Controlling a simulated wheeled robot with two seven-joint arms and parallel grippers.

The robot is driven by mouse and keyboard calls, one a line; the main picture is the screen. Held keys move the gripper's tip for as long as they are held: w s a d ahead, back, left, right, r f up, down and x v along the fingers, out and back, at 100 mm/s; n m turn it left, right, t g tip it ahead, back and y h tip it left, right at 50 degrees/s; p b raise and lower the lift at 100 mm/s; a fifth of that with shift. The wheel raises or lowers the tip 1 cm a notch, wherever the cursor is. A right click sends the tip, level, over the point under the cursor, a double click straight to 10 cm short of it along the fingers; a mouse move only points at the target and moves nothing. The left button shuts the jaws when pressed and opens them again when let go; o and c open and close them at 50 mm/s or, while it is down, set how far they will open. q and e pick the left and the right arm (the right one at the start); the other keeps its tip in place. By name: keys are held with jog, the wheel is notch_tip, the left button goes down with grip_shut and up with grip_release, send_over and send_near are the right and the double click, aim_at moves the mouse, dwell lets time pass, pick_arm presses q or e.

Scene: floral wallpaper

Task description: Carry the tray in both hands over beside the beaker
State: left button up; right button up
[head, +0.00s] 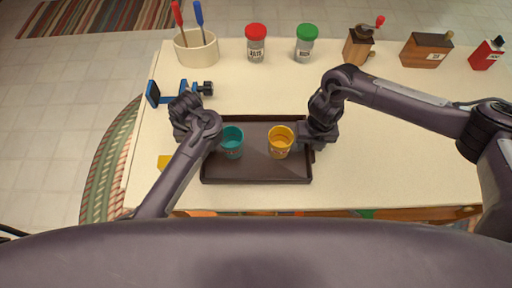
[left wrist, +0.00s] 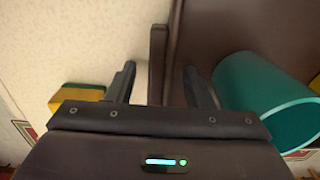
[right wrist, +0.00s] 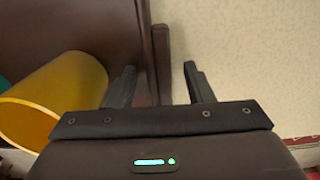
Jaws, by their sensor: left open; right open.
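The dark brown tray (head: 255,176) lies on the cream table with a teal cup (head: 232,143) and a yellow cup (head: 280,142) standing in it. My left gripper (head: 212,146) is at the tray's left side. In the left wrist view its open fingers (left wrist: 160,85) stand either side of the tray's wall (left wrist: 157,55). My right gripper (head: 308,140) is at the right side. In the right wrist view its open fingers (right wrist: 160,85) also straddle the wall (right wrist: 161,50). A cream beaker-like pot (head: 196,52) holding red and blue-handled tools stands at the back left.
A blue clamp-like tool (head: 170,95) lies behind my left gripper. A yellow block (head: 165,161) is left of the tray. Red-lidded (head: 256,42) and green-lidded (head: 305,42) jars, a grinder (head: 358,46), a wooden box (head: 426,50) and a red tin (head: 487,54) line the back.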

pick_arm(q)
grip_shut()
pick_arm(e)
grip_shut()
pick_arm(q)
jog(key=shift+r, duration=0.15)
pick_arm(e)
jog(key=shift+r, duration=0.1)
